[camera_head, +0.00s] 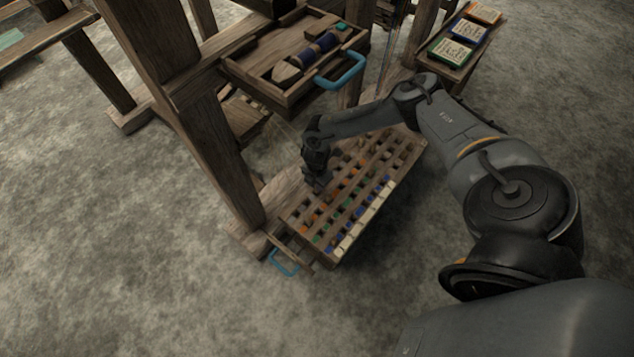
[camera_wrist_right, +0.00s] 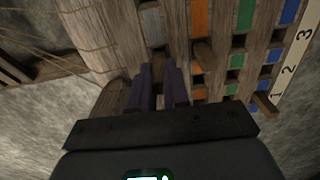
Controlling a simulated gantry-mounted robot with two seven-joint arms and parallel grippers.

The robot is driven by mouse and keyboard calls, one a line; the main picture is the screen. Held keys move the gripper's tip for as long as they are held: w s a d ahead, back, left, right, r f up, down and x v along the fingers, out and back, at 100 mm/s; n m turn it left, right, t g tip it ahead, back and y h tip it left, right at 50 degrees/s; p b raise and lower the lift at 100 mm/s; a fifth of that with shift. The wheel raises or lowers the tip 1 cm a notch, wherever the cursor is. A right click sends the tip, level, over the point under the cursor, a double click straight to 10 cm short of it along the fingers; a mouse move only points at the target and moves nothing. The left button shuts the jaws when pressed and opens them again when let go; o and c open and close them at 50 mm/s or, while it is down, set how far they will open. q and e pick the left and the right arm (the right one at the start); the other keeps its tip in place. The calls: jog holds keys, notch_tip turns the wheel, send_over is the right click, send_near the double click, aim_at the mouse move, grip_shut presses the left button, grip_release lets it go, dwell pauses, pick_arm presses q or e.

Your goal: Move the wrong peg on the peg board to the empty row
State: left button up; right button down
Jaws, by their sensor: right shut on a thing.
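The peg board (camera_head: 350,229) is a wooden board with rows of orange, green and blue marks and a pale numbered strip (camera_head: 366,217) along its right side. My right gripper (camera_head: 316,184) is at the board's left edge, near its front end. In the right wrist view its two dark fingers (camera_wrist_right: 161,88) are closed around a wooden peg (camera_wrist_right: 158,66), in line with a grey slot (camera_wrist_right: 152,27). Whether the peg sits in a hole there I cannot tell. Other pegs (camera_wrist_right: 204,56) stand by the coloured marks. My left gripper is out of view.
A wooden tray (camera_head: 262,82) with shuttle-like items and a blue handle (camera_head: 341,72) is on the loom above the board. A thick loom post (camera_head: 223,160) stands close left of the board. A second blue handle (camera_head: 282,263) is at the board's front. A rack with cards (camera_head: 461,48) is at the back.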

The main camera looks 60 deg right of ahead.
jog(key=shift+f+b, duration=0.65)
jog(key=shift+f, duration=0.7)
jog(key=c, duration=1)
grip_release()
jog(key=shift+c, duration=0.2)
jog(key=shift+r, duration=0.1)
notch_tip(320, 180, up, 9)
jog(key=p, duration=0.6)
jog(key=shift+r, duration=0.1)
jog(key=shift+r+p, duration=0.35)
jog(key=shift+r, duration=0.4)
